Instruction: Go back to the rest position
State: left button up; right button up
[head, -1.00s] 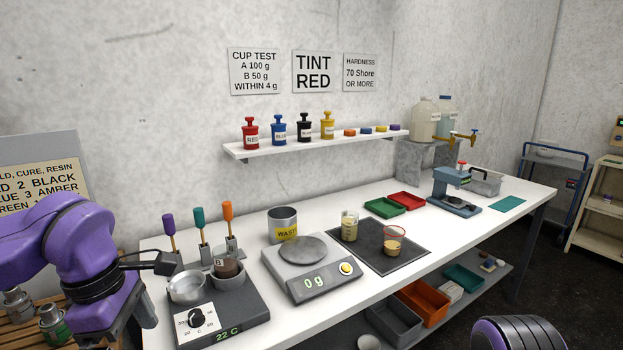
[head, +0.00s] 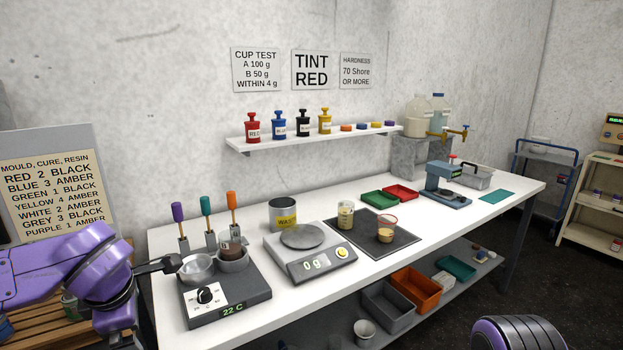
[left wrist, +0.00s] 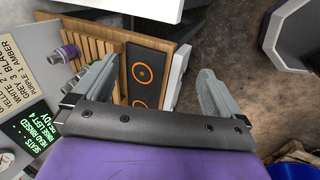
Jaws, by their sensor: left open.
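My left gripper (left wrist: 156,80) is open and empty in the left wrist view, its two grey fingers spread apart above the floor area beside the table. In the head view my purple left wrist is at the left, off the table's left end, with the fingers mostly cut off by the lower edge. My right gripper is not in view; only a dark ribbed part of my own body shows at the bottom right.
The white table (head: 310,279) carries a hot plate (head: 245,290), a scale (head: 328,266), a waste can (head: 283,214) and a dark mat (head: 364,244) with two cups. Slatted wood (left wrist: 91,35) and a black panel with orange rings (left wrist: 143,75) lie below my left gripper.

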pick_arm(q)
notch_tip(320, 180, down, 21)
jog(key=m+t+y, duration=0.3)
jog(key=m+t, duration=0.1)
jog(key=m, duration=0.3)
jog(key=s+f+m+g+h, duration=0.1)
jog(key=s+f+m, duration=0.4)
jog(key=s+f, duration=0.5)
jog(key=s+f+m+g+h+b, duration=0.1)
jog(key=s+f+m+g, duration=0.3)
jog(key=s+f, duration=0.6)
jog(key=s, duration=0.4)
jog(key=shift+s+d+m, duration=0.35)
jog(key=shift+s+m, duration=0.05)
jog(key=shift+c, duration=0.3)
